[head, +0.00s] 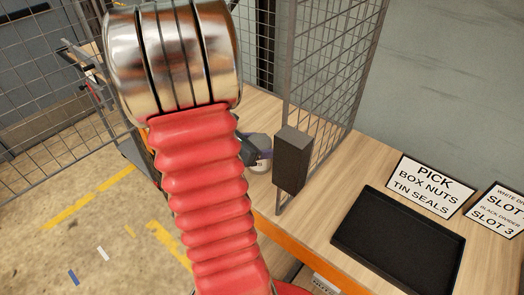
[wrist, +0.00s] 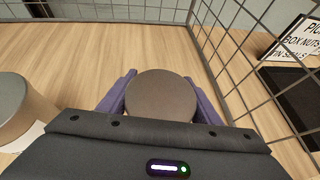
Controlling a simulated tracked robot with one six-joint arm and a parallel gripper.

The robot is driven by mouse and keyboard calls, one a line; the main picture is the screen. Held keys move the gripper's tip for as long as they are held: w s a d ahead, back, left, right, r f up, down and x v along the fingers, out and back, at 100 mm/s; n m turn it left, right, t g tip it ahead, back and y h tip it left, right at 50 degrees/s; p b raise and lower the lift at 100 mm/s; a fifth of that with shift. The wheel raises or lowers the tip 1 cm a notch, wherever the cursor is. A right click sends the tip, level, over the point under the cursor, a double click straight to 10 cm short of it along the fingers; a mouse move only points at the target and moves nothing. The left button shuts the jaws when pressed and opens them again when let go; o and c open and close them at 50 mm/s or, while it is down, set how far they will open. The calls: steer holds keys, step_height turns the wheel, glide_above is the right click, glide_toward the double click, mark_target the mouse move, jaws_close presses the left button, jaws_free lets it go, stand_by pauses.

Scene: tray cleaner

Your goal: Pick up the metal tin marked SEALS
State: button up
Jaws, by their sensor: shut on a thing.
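A round metal tin with a flat brownish-grey lid (wrist: 160,96) stands between the purple fingers of my gripper (wrist: 163,104) in the wrist view. The fingers are shut on its two sides. In the head view the tin (head: 259,141) shows beside my arm, with a finger of my gripper (head: 258,155) across it and a pale label below. The label's words cannot be read, and I cannot tell whether the tin touches the wooden bench. A second round tin (wrist: 12,105) stands at the left edge of the wrist view, cut off by the frame.
A wire mesh panel (head: 335,75) with a dark box-shaped post (head: 292,160) stands just right of the tin. Beyond it lie an empty black tray (head: 398,245) and a sign reading PICK BOX NUTS TIN SEALS (head: 431,186). Bare bench (wrist: 110,50) lies behind the tin.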

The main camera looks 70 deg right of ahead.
steer(key=shift+r, duration=0.15)
step_height(320, 180, up, 10)
steer(key=shift+f, duration=0.1)
stand_by(0.5)
stand_by(0.5)
